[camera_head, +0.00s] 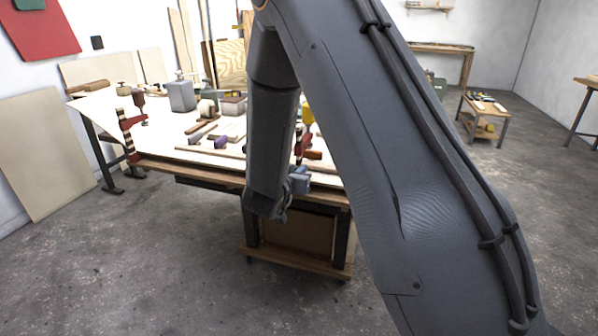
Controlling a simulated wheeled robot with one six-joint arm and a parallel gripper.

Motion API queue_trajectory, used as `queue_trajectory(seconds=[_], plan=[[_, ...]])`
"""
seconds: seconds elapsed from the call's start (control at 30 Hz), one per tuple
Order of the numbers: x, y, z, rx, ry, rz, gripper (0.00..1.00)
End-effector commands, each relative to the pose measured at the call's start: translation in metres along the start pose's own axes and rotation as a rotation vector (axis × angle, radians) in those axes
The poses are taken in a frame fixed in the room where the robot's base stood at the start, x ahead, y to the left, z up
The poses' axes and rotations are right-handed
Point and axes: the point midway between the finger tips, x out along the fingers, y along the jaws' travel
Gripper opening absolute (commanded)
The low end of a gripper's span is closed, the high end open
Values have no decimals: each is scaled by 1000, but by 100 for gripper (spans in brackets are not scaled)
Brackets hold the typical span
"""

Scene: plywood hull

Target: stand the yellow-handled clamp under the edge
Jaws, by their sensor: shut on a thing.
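The yellow-handled clamp (307,114) shows just right of my forearm, at the front edge of the workbench (190,168). Its yellow handle is up and its red part is below it, so it looks roughly upright. My gripper (299,181) is at the bench's front edge, just below the clamp's red part. It is shut on the clamp, though its fingertips and the clamp's lower end are mostly hidden by my arm. I cannot tell whether the clamp touches the bench edge.
A grey block (181,96), a purple item (221,142) and several wooden pieces lie on the bench. A small side table (484,106) stands at the back right. The floor around is clear.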

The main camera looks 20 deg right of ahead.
Motion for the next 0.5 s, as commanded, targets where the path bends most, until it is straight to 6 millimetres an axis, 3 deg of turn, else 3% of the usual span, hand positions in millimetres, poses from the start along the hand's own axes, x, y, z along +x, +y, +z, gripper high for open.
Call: queue_trajectory(seconds=[0.43, 0.5], plan=[[0, 0, -2, 1, 3, 0, 0], [0, 0, -2, 1, 3, 0, 18]])
